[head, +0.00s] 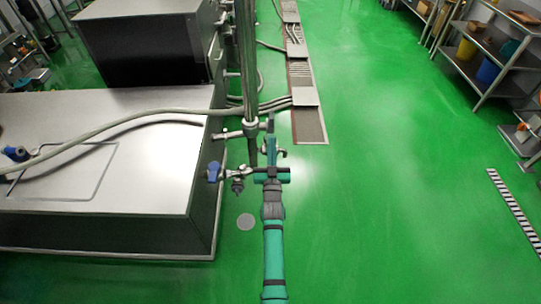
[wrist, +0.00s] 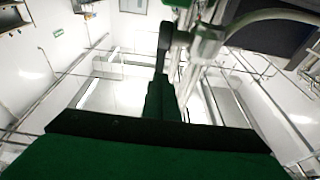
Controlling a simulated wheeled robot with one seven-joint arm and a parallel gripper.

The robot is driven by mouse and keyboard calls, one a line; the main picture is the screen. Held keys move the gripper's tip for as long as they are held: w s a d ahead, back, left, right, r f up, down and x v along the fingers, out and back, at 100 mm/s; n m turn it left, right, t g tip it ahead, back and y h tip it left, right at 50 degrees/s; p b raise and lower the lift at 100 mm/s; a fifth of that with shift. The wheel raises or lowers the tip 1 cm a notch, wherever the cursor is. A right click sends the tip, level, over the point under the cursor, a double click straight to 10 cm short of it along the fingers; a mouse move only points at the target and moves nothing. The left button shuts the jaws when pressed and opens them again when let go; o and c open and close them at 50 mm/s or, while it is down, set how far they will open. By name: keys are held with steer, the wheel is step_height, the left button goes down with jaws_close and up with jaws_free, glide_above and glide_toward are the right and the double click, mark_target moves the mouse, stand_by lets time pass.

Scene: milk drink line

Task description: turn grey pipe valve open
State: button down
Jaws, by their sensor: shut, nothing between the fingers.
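A grey pipe valve fitting (head: 250,130) sits on the upright steel pipe beside the metal cabinet in the head view. Metal pipework with a fitting (wrist: 180,38) also shows at the top of the wrist view. My gripper (head: 270,140) is shut and empty, just right of the pipe. Its teal fingers point up toward the fitting and partly cover the parts behind them. I cannot tell whether they touch the valve. In the wrist view a green finger (wrist: 161,100) rises toward the pipework. The valve handle's exact angle is unclear.
A blue-handled valve (head: 213,172) is lower left of my gripper. A hose (head: 130,115) crosses above the steel cabinet (head: 120,190). A floor drain channel (head: 311,126) lies beyond. Shelves (head: 490,60) stand far right.

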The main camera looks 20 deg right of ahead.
mark_target(272, 121)
steer(key=shift+x, duration=3.1)
steer(key=shift+d, duration=0.15)
steer(key=shift+w+d+r, duration=0.15)
steer(key=shift+w+r, duration=0.2)
steer(key=shift+r, duration=0.15)
steer(key=shift+w+d+r, duration=0.15)
steer(key=shift+w+r, duration=0.2)
steer(key=shift+r, duration=0.2)
